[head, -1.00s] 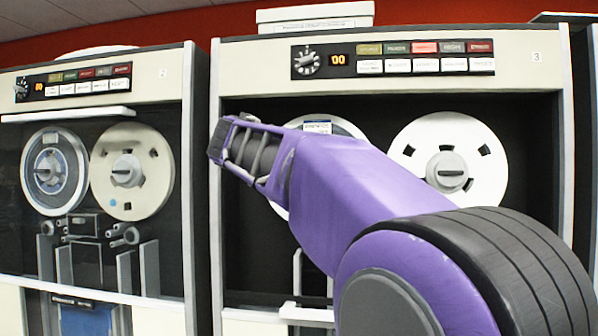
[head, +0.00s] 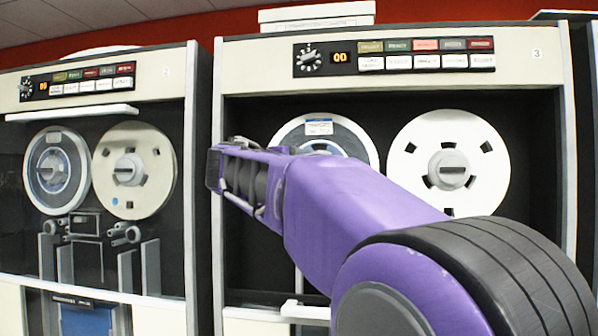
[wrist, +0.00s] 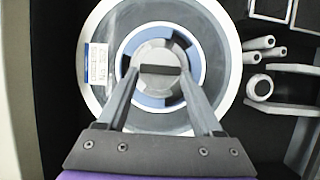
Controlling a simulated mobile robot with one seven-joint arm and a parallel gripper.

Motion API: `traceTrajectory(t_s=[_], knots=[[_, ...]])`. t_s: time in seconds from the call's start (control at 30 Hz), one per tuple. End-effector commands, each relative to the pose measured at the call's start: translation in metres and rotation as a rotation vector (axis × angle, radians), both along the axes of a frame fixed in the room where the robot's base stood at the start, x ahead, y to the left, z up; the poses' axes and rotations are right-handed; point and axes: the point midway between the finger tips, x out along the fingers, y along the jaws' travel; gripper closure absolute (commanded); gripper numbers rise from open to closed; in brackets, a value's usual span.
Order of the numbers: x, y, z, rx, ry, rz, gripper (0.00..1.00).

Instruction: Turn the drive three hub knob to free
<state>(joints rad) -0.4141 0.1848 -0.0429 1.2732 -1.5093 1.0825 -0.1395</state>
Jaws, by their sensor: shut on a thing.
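Drive three (head: 536,66), marked 3, stands in the middle and right of the head view. Its left reel (head: 318,128) has a white label at the top and is partly covered by my purple arm, which hides its hub. In the wrist view this reel (wrist: 101,32) is grey with a blue ring, and the round grey hub knob (wrist: 152,53) with a dark bar sits at its centre. My gripper (wrist: 157,72) is shut on the hub knob, one finger on each side. The fingertips are hidden from the head view.
Drive three's white right reel (head: 410,165) with its own knob (head: 449,170) is beside my arm. Drive two (head: 150,72) stands at left with two reels. In the wrist view, guide rollers (wrist: 259,87) lie right of the reel.

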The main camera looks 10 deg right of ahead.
Motion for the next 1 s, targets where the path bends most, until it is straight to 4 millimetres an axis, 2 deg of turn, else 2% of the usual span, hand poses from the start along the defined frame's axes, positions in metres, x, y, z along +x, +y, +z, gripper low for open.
traceTrajectory(t_s=[0.27, 0.3, 0.43, 0.47, 0.8, 1.0], knots=[[0.0, 0.0, 0.001, -0.002, -0.002, 0.002, 0.88], [0.0, 0.0, 0.001, -0.002, -0.002, 0.002, 0.29], [0.0, 0.0, 0.001, -0.001, -0.002, 0.001, 0.06], [0.0, 0.0, 0.001, -0.001, -0.002, 0.001, 0.03], [-0.002, 0.003, 0.0, 0.001, -0.001, 0.002, 0.03], [-0.024, 0.022, -0.003, 0.002, -0.003, 0.004, 0.03]])
